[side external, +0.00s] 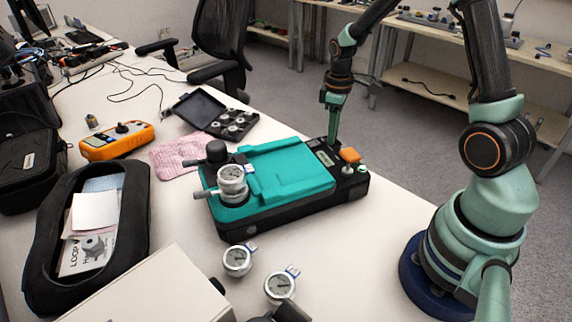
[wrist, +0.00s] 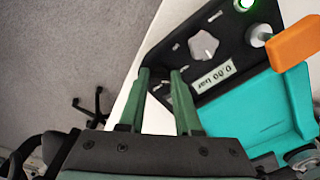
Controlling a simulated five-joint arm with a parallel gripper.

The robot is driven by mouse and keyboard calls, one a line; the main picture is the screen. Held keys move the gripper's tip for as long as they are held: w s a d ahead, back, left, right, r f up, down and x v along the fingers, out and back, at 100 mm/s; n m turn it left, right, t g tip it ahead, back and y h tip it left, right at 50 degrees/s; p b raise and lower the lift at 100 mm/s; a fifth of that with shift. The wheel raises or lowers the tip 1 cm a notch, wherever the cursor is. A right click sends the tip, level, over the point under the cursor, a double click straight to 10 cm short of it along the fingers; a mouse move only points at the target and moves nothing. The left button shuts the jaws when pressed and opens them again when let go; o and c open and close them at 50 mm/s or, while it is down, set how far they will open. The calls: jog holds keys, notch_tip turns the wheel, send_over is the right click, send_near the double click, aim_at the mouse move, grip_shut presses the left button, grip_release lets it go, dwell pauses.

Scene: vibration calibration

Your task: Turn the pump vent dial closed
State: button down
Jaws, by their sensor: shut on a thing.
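The pump (side external: 290,170) is a teal-topped black unit lying on the white table; its teal top and black control panel (wrist: 232,28) show in the wrist view. My gripper (side external: 333,142) points straight down at the panel's far edge, beside the display. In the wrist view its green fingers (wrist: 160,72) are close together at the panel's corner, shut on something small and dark. This is most likely the vent dial, largely hidden by the fingers, so its angle cannot be told. The display (wrist: 213,72) reads 0.00 bar.
A gauge (side external: 231,180) is mounted on the pump; two loose gauges (side external: 238,260) lie in front. A pink cloth (side external: 180,154) and an orange meter (side external: 117,141) lie left.

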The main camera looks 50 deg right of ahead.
jog(key=shift+w+r, duration=0.1)
jog(key=shift+w, duration=0.05)
jog(key=c, duration=0.6)
grip_release()
notch_tip(320, 180, up, 12)
jog(key=s+a+r+m+t, duration=0.4)
jog(key=s+a, duration=0.5)
jog(key=a, duration=0.4)
notch_tip(320, 180, up, 2)
jog(key=shift+s+a+r+m+t, duration=0.2)
jog(key=shift+s+m+t, duration=0.15)
jog(key=shift+t, duration=0.45)
